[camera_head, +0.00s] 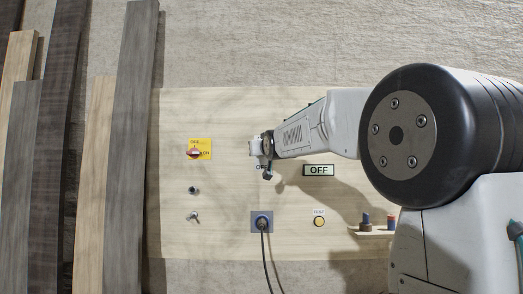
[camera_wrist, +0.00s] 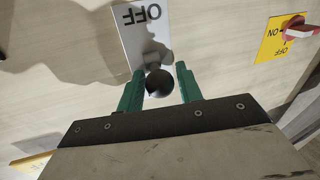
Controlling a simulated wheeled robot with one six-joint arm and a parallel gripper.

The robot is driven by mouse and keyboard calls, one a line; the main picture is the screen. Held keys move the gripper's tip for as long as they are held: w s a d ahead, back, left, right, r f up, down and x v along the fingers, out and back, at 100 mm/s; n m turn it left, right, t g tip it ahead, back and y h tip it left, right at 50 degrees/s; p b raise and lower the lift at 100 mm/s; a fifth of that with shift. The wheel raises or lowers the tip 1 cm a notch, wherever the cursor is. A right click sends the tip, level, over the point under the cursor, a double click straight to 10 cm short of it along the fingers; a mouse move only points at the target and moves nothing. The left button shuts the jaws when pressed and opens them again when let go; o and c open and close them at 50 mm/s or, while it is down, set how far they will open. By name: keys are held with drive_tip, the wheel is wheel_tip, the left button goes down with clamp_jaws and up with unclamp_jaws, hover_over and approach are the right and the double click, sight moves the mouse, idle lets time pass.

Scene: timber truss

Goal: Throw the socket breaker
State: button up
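The breaker is a pale plate (camera_wrist: 134,38) marked OFF on the wooden panel, with a round dark knob (camera_wrist: 159,83) standing out from it, seen in the wrist view. The plate's lettering is upside down there. My gripper (camera_wrist: 159,72) has its two green fingers on either side of the knob, apart, with the knob between them. I cannot tell whether either finger touches it. In the head view my gripper (camera_head: 264,165) is at the panel and hides most of the breaker.
A yellow plate (camera_head: 206,144) with a red rotary switch is to the left. Under my gripper are a blue socket (camera_head: 254,217) with a plugged cable and a TEST button (camera_head: 319,221). An OFF display (camera_head: 318,170) is right. Planks (camera_head: 130,150) lean left.

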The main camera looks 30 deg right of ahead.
drive_tip(key=c, duration=0.7)
drive_tip(key=shift+o, duration=0.2)
drive_tip(key=shift+f, duration=0.15)
drive_tip(key=shift+f+n+t+h, duration=0.3)
drive_tip(key=shift+f+t+h, duration=0.1)
drive_tip(key=shift+t, duration=0.6)
drive_tip(key=t, duration=0.1)
drive_tip(key=f+n+t, duration=0.1)
drive_tip(key=t, duration=0.1)
drive_tip(key=n+t, duration=0.1)
drive_tip(key=t, duration=0.1)
drive_tip(key=f+n+t+y, duration=0.1)
drive_tip(key=n+t, duration=0.1)
drive_tip(key=shift+t, duration=0.3)
drive_tip(key=shift+n, duration=0.3)
drive_tip(key=o, duration=0.7)
drive_tip(key=shift+c, duration=0.2)
